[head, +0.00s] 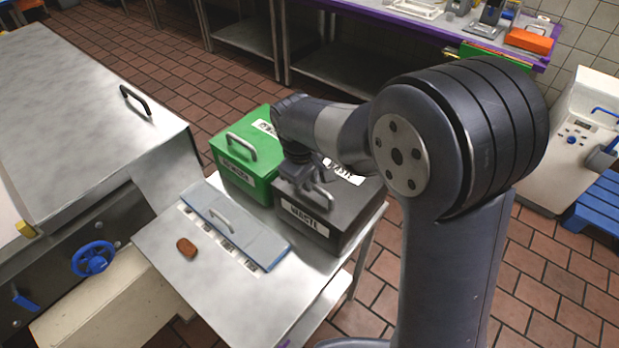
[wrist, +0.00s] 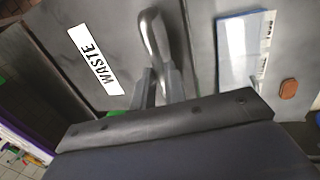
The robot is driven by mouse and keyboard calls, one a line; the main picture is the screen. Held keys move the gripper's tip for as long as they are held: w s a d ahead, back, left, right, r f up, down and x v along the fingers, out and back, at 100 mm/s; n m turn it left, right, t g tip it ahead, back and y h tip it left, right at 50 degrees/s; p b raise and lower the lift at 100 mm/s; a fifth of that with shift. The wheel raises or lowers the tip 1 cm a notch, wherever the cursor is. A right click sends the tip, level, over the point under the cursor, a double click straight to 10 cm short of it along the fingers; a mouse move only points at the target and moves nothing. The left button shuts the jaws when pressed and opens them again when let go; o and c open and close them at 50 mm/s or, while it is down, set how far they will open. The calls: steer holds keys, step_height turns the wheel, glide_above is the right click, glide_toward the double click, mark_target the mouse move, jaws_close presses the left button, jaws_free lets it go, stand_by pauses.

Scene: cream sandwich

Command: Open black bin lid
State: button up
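The black bin (head: 335,222) stands on the steel table, with a white WASTE label on its front and its lid closed. Its grey lid handle (head: 322,198) shows just below my gripper (head: 297,172). In the wrist view, the handle (wrist: 152,38) lies at the tips of my gripper's two fingers (wrist: 158,86), with the WASTE label (wrist: 93,58) to its left. The fingers are close together near the handle's lower end. Whether they grip it or only straddle it is not clear. My arm hides part of the lid in the head view.
A green bin (head: 240,178) with its own handle stands directly left of the black bin. A blue-grey flat lid with a handle (head: 235,226) and a brown block (head: 186,247) are on the steel table (head: 225,300). A large steel machine (head: 75,110) stands at left.

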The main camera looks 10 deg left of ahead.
jaws_close()
steer(key=w+d+p, duration=0.1)
steer(key=w+d, duration=0.1)
steer(key=w, duration=0.2)
steer(key=w+d, duration=0.3)
steer(key=w, duration=0.1)
steer(key=w+d+p, duration=0.1)
steer(key=w+d, duration=0.1)
steer(key=w, duration=0.3)
steer(key=shift+d+p, duration=0.3)
steer(key=o, duration=0.5)
jaws_free()
steer(key=r, duration=0.3)
steer(key=s+r+b, duration=0.1)
steer(key=r, duration=0.3)
steer(key=s+a+r, duration=0.1)
steer(key=r, duration=0.2)
steer(key=shift+r, duration=0.35)
steer(key=shift+f, duration=0.1)
